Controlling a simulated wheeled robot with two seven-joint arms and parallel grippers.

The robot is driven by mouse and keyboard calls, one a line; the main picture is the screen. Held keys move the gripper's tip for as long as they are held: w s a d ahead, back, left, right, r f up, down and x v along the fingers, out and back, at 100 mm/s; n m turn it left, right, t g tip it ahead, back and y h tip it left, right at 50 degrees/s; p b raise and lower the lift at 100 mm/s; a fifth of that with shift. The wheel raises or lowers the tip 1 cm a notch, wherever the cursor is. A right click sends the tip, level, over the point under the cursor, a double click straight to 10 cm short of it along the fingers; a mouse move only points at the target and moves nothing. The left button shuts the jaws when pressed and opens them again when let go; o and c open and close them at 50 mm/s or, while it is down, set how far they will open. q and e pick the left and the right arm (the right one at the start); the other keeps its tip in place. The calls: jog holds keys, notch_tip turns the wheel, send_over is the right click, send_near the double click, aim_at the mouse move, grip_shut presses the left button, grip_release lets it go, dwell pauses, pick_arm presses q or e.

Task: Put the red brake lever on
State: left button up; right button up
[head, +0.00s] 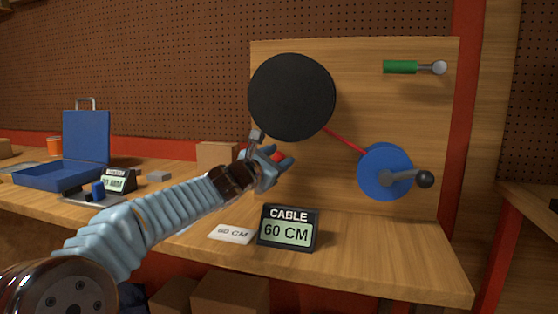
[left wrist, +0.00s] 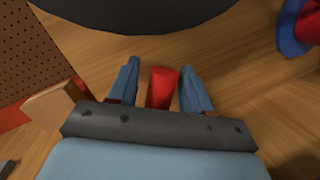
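The red brake lever (head: 277,157) shows as a small red patch at my left gripper, just below the large black disc (head: 291,97) on the upright wooden board. In the left wrist view the lever (left wrist: 162,88) stands between the two blue-grey fingers. My left gripper (head: 282,160) has its fingers apart around the lever; a gap shows on the lever's left side in the left wrist view (left wrist: 160,88). The lever's far end and mount are hidden. My right gripper is not in view.
A red cable (head: 345,140) runs from the disc to a blue wheel (head: 384,171) with a dark-knobbed crank. A green handle (head: 400,67) is at upper right. A "CABLE 60 CM" display (head: 288,229) and a white card (head: 231,233) are on the bench. A blue case (head: 86,138) stands open at left.

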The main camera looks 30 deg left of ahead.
pick_arm(q)
jog(key=shift+o, duration=0.2)
jog(key=shift+s, duration=0.1)
jog(key=s+f+b, duration=0.1)
jog(key=s, duration=1.2)
jog(key=shift+s+a, duration=0.15)
jog(key=shift+s, duration=0.15)
